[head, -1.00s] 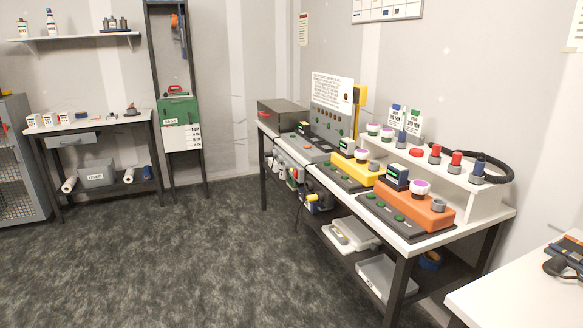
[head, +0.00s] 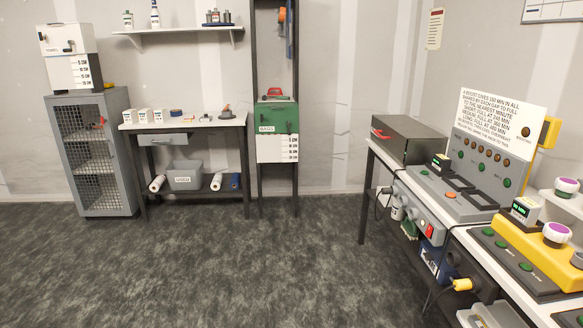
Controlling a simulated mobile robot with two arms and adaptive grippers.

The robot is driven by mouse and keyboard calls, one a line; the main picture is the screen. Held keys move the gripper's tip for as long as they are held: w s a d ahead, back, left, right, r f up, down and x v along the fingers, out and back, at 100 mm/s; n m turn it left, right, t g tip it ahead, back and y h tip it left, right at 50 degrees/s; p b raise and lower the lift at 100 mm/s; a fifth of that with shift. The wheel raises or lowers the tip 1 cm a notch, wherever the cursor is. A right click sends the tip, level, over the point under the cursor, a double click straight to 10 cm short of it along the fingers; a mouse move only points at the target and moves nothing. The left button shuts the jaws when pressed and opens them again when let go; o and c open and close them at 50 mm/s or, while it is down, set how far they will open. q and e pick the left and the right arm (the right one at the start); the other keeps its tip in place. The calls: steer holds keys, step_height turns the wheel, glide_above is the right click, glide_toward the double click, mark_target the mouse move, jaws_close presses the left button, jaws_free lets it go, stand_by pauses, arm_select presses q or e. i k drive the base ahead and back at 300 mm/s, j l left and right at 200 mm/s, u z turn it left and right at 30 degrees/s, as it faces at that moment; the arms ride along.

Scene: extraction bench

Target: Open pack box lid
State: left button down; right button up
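A dark grey box (head: 412,142) with a red handle (head: 381,134) on its left side stands at the far end of the long bench, and its top looks shut. No label on it reads as pack box, so I cannot tell for sure that it is the one. A green box (head: 277,117), labelled with what looks like "BAGS", sits in a tall dark frame at the back wall. A white box (head: 67,39) stands on the mesh cabinet at the left. Neither of my grippers is in view.
The long bench (head: 373,148) runs down the right side with grey and yellow devices. A yellow plug (head: 462,284) hangs below it on a cable. A small table (head: 210,122) and a mesh cabinet (head: 100,150) stand at the back left. The dark carpet (head: 220,265) is clear.

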mark_target(392, 132)
steer(key=i+z, duration=0.1)
steer(key=i, duration=0.5)
steer(key=i+z, duration=0.1)
steer(key=i, duration=0.45)
steer(key=i+j+z, duration=0.1)
steer(key=i, duration=0.5)
steer(key=i+j+z, duration=0.1)
steer(key=i, duration=0.45)
